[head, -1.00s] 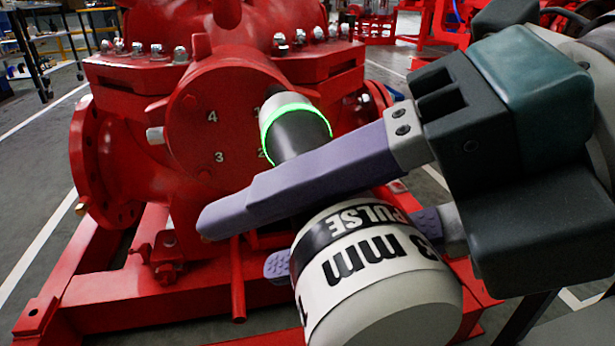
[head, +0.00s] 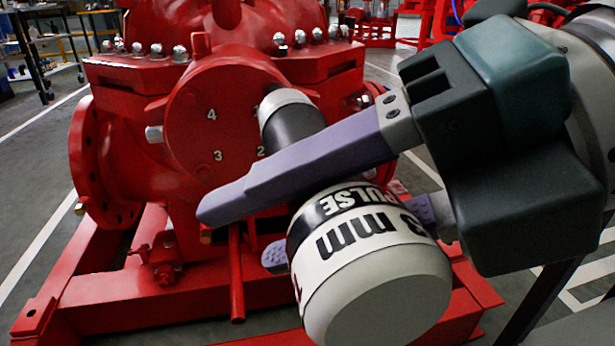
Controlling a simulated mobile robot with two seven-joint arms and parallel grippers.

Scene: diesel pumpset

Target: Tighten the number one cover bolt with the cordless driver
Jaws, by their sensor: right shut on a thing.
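The cordless driver (head: 370,260) has a white and black body marked "PULSE" and "mm". My right gripper (head: 242,238) is shut on it, with one purple finger across its front and the other mostly hidden behind it. The driver's grey and white nose (head: 290,115) points at the upper right of the round red cover (head: 205,95). The cover carries the numbers 4, 3 and 2; the number one spot is mostly covered by the nose. The number one bolt is hidden there, so I cannot see how the nose meets it. My left gripper is out of view.
The red pump casing (head: 120,110) stands behind on a red base frame (head: 100,290), with several silver nuts along its top flange. A silver bolt (head: 154,134) sticks out left of the cover. Grey floor (head: 35,190) is clear at the left.

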